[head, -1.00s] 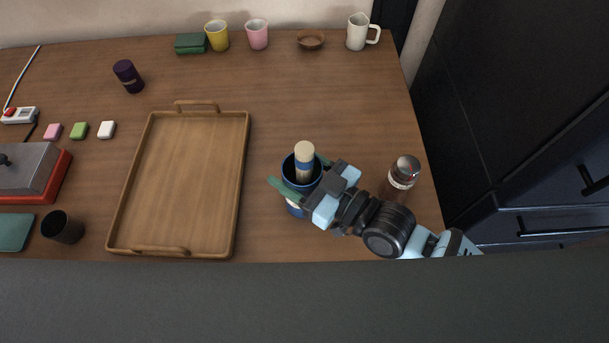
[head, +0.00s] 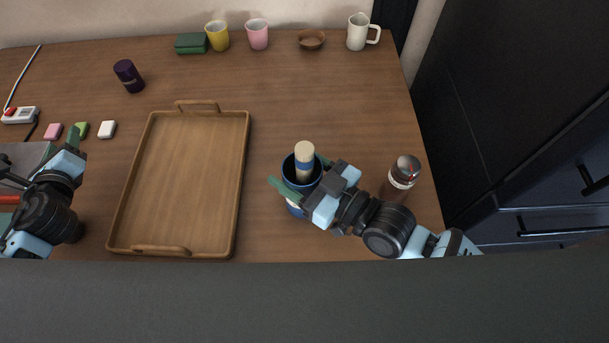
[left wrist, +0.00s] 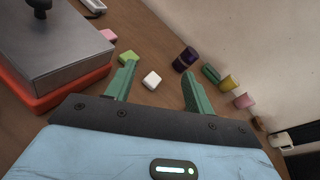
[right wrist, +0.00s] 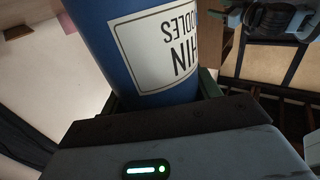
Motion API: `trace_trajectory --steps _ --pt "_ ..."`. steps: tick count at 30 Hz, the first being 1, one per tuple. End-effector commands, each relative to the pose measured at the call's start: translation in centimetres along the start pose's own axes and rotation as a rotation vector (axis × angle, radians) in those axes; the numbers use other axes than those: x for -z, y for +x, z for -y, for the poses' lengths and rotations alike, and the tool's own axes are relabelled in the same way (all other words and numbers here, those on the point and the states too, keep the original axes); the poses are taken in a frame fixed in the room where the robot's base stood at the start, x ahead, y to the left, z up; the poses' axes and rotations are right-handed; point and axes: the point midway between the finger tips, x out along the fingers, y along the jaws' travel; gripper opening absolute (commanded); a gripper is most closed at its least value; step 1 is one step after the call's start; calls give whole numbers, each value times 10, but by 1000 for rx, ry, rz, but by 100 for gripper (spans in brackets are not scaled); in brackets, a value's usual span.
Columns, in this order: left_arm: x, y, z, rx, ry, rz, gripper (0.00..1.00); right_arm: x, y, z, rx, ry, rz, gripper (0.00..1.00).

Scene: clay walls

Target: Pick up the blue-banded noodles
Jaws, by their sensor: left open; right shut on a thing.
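The blue-banded noodles (head: 304,151) are a pale upright bundle with a blue band, standing in a blue canister (head: 294,208). Their lower part is hidden inside it. My right gripper (head: 299,175) is shut on the canister, with one green finger on each side. In the right wrist view the canister (right wrist: 150,45) fills the space between the fingers, its label reading "THIN NOODLES" upside down. My left gripper (head: 73,140) is at the far left, near the small blocks. In the left wrist view it is open and empty (left wrist: 158,78).
A wooden tray (head: 240,180) lies left of the canister. A brown bottle with a metal cap (head: 403,172) stands close to my right arm. Cups and a bowl (head: 311,40) line the back edge. The table behind the canister is clear.

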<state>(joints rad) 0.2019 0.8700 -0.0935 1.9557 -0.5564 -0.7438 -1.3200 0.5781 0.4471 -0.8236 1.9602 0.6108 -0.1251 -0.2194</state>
Motion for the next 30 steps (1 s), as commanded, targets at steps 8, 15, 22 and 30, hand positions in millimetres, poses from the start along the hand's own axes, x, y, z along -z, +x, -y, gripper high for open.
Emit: trace_trajectory --steps 8,15,22,30 --pt "85 -48 110 -17 -83 -12 53 0 0 0 0 0 0 39" --pt "123 -122 223 38 -166 -48 53 0 0 0 0 0 0 39" --pt "118 -212 325 119 -272 -66 53 0 0 0 0 0 0 39" --pt "102 -305 373 221 -52 -121 53 0 0 0 0 0 0 39"
